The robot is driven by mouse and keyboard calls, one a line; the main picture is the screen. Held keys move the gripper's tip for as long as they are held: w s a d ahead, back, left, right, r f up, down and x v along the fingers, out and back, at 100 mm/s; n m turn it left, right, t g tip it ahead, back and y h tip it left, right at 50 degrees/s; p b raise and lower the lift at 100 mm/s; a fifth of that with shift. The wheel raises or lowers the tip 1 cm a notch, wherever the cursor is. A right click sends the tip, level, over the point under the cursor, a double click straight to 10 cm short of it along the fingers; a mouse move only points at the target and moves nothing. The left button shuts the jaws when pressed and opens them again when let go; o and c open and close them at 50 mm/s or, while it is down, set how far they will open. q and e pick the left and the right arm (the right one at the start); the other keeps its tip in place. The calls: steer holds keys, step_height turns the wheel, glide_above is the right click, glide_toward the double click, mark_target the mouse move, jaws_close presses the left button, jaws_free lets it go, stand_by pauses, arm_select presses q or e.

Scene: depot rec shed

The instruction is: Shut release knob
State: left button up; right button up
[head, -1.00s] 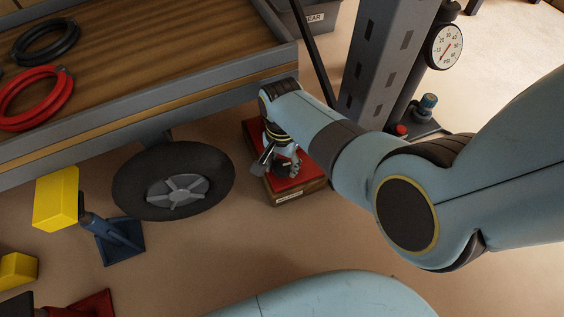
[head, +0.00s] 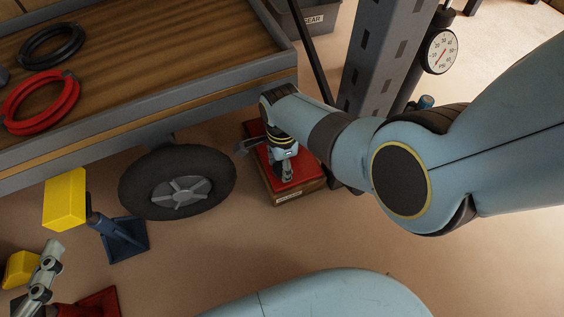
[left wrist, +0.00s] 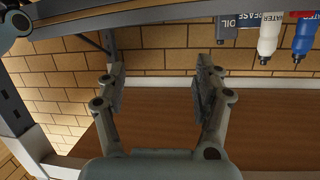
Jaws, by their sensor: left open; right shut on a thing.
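My right gripper (head: 286,172) points down over a red-topped wooden block (head: 312,185) beside the cart wheel. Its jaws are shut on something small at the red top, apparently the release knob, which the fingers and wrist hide. My left gripper (left wrist: 160,88) is open and empty in the left wrist view, with its fingers spread in front of a brown surface and a brick wall. Part of it also shows at the lower left of the head view.
A cart (head: 150,102) with red and black hoses stands at the left, above its black wheel (head: 140,180). A grey post (head: 385,60) and a pressure gauge (head: 440,52) stand behind my right arm. Yellow blocks (head: 65,200) and a blue stand (head: 122,240) are lower left.

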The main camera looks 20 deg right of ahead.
steer(key=m, duration=0.3)
steer(key=shift+m, duration=0.4)
steer(key=m, duration=0.4)
steer(key=shift+p, duration=0.35)
arm_select(q)
steer(key=s+f+g, duration=0.2)
steer(key=s+f, duration=0.2)
steer(key=shift+s+a+f, duration=0.15)
steer(key=shift+a+f, duration=0.1)
steer(key=shift+f, duration=0.1)
arm_select(e)
steer(key=shift+m, duration=0.6)
arm_select(q)
steer(key=shift+r, duration=0.15)
arm_select(e)
steer(key=o, duration=1.2)
